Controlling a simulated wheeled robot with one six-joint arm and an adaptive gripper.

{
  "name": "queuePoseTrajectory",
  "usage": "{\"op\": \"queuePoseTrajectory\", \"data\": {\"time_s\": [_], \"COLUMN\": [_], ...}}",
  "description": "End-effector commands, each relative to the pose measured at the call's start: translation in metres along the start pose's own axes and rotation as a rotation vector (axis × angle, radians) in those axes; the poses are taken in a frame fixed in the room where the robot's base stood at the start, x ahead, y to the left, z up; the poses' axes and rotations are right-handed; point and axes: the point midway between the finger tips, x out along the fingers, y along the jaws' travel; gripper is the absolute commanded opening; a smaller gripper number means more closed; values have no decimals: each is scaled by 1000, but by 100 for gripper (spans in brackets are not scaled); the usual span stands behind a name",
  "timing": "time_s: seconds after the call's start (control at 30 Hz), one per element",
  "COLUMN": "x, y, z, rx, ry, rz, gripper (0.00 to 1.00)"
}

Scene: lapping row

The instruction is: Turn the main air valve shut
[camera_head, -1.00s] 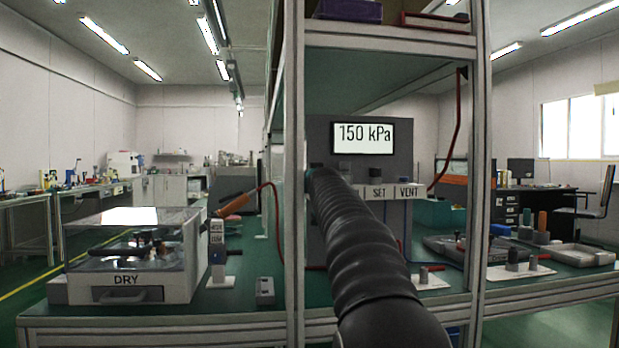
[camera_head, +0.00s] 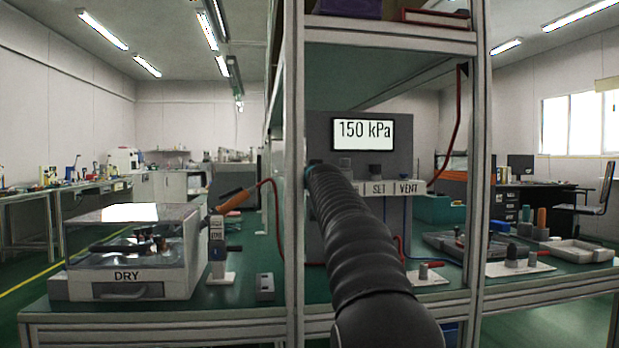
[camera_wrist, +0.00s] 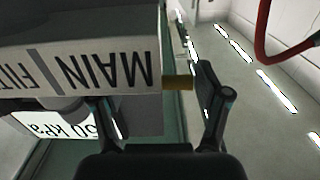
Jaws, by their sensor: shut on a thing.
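In the wrist view a white plate with MAIN and part of a second label (camera_wrist: 90,75) shows upside down. A brass-yellow piece of the main air valve (camera_wrist: 178,83) sticks out at the end of the plate, beside the MAIN lettering. My gripper (camera_wrist: 165,105) has a finger on either side of it and is shut on the valve; the exact contact is partly hidden by the plate and fingers. In the head view my dark ribbed arm covers the gripper and the valve. The panel display (camera_head: 363,135) reads 150 kPa.
SET and VENT labels (camera_head: 393,188) stand right of my arm. Shelf uprights (camera_head: 295,170) and (camera_head: 478,150) flank it. A clear-lidded DRY box (camera_head: 126,290) and a labelled post (camera_head: 218,250) are on the left bench. A red hose (camera_wrist: 280,45) hangs near my wrist.

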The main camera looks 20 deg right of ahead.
Motion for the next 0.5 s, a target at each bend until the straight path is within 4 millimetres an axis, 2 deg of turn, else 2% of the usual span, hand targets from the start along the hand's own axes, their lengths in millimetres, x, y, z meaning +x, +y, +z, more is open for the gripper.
{"op": "queuePoseTrajectory", "data": {"time_s": [0.5], "x": [-2], "y": [-1], "z": [2], "rx": [3], "ry": [1], "rz": [-101], "gripper": [40]}}
